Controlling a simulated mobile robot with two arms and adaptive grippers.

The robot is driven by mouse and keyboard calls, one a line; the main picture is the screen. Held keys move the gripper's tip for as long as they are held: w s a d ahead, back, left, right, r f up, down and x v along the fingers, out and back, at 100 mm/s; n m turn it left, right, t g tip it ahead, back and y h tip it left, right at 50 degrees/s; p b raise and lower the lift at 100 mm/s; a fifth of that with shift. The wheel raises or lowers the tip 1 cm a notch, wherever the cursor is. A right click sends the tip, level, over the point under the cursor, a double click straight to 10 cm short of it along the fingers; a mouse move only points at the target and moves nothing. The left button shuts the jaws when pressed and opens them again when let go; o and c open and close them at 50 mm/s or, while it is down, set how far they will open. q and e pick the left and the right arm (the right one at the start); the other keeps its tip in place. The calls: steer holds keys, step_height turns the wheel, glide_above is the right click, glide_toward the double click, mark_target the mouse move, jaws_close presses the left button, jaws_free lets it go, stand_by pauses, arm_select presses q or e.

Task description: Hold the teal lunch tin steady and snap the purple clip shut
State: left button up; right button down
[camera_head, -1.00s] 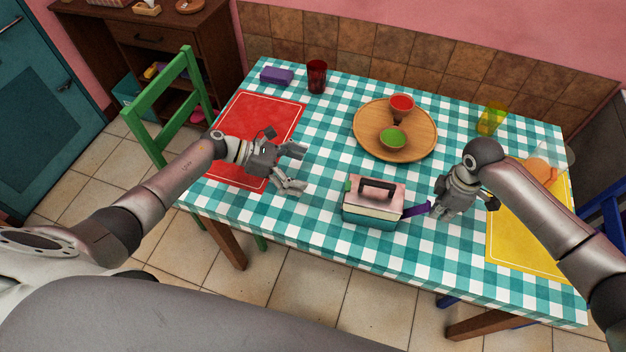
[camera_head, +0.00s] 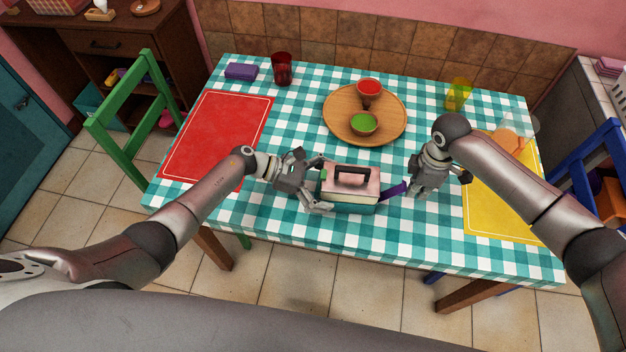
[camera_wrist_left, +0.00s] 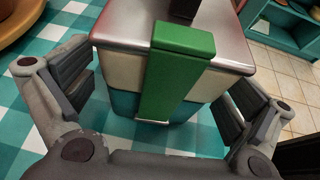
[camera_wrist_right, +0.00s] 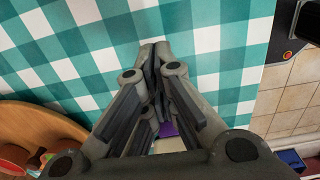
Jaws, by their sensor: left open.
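The teal lunch tin (camera_head: 350,208) has a teal base, a cream band and a shiny lid with a dark handle. It stands near the table's front edge. Its green clip (camera_wrist_left: 175,75) lies down against the end facing my left gripper. The purple clip (camera_head: 393,190) sticks out sideways from the opposite end, unfastened. My left gripper (camera_head: 321,183) is open, its fingers on either side of the tin's green-clip end; contact is not clear. My right gripper (camera_wrist_right: 155,52) is shut and empty, just right of the purple clip, a bit of which (camera_wrist_right: 167,130) shows beyond its fingers.
A round wooden tray (camera_head: 333,120) with a red and a green bowl stands behind the tin. A red mat (camera_head: 215,135) lies left and a yellow mat (camera_head: 490,210) right. A red cup (camera_head: 282,68), purple block (camera_head: 241,71) and yellow cup (camera_head: 458,94) stand further back.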

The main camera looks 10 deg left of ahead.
arm_select(q)
steer(key=shift+d+f, duration=0.2)
steer(key=shift+d, duration=0.3)
steer(key=c, duration=1.2)
steer(key=shift+c, duration=0.2)
stand_by(0.5)
